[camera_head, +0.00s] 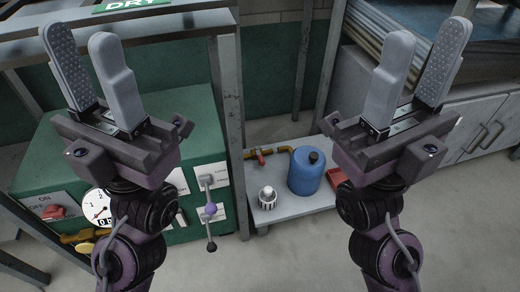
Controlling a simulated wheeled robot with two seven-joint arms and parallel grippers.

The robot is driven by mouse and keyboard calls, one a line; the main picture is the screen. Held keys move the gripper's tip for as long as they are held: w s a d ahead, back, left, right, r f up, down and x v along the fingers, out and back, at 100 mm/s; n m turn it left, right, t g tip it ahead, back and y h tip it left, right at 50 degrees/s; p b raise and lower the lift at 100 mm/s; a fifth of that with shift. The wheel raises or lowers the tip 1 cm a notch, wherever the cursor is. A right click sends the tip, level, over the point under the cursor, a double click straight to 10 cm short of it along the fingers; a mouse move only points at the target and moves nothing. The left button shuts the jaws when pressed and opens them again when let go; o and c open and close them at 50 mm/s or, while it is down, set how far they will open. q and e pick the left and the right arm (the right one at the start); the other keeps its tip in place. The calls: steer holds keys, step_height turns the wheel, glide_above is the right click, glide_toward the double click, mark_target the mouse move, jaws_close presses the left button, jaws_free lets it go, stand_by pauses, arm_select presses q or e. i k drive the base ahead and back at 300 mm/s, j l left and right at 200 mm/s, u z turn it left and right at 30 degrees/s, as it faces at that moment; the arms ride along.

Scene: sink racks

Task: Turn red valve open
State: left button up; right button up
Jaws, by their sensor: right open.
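A small red valve handle (261,157) shows on a yellow pipe (282,150) low behind the grey shelf, in the middle of the head view. My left gripper (80,42) is raised at the upper left, in front of the green cabinet. Its fingers are apart and empty. My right gripper (427,40) is raised at the upper right, open and empty. Both grippers are well apart from the red valve handle, one on each side of it. How far the handle is turned is too small to tell.
The grey shelf (290,207) holds a blue canister (306,171), a white-topped object (267,197) and a red tray (337,178). The green cabinet (120,140) carries a gauge (96,207), a red switch (53,212) and a lever (210,210). A metal post (232,130) stands left of the shelf.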

mark_target(260, 158)
steer(key=k+l+u, duration=0.1)
steer(key=u, duration=0.4)
steer(key=k+u, duration=0.25)
steer(key=u, duration=0.2)
